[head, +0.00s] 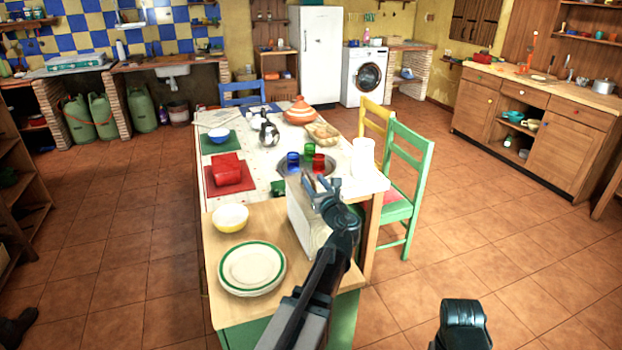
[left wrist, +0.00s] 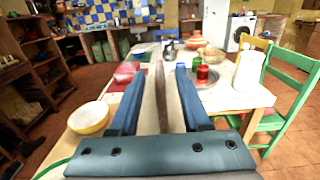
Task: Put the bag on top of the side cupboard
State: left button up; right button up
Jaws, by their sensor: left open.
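A pale, upright, box-shaped thing, seemingly the bag (head: 299,216), is near the right edge of a low wooden-topped green cupboard (head: 338,283), which looks like the side cupboard. My left arm hides part of its right side and base, so I cannot tell exactly what it rests on. My left gripper (head: 322,186) is open at its top. In the left wrist view, the fingers (left wrist: 157,85) stand on either side of its cream top and brown strip (left wrist: 162,100), with gaps between.
The cupboard also holds stacked green-rimmed plates (head: 252,268) and a yellow bowl (head: 230,218). The dining table (head: 262,178) beyond carries a red item (head: 228,172), colored cups, a white container (head: 362,157) and a tagine (head: 300,111). A green chair (head: 401,185) stands right.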

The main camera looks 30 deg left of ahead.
pick_arm(q)
send_over(322, 219)
jog(key=d, duration=0.1)
jog(key=shift+s+d, duration=0.2)
jog(key=shift+s, duration=0.05)
jog(key=s+d+f+n+g, duration=0.1)
jog(key=f+n, duration=0.1)
jog(key=d+f+n+h, duration=0.1)
jog(key=f+n, duration=0.1)
jog(key=s+d+f+n+g+h, duration=0.1)
jog(key=f+n, duration=0.1)
jog(key=shift+s+n+g, duration=0.3)
jog(key=s+d+f+n+g+h, duration=0.4)
jog(key=s+d+f+n, duration=0.3)
jog(key=d, duration=0.5)
jog(key=s+d+f+n+g+h, duration=0.5)
jog(key=s+d+f+n, duration=0.3)
jog(key=d, duration=0.4)
jog(key=s+f+h, duration=0.1)
jog(key=s, duration=0.1)
jog(key=shift+s+d+n+h, duration=0.25)
jog(key=shift+s+n+h, duration=0.05)
jog(key=shift+r, duration=0.1)
notch_tip(322, 219, up, 6)
jog(key=p, duration=0.6)
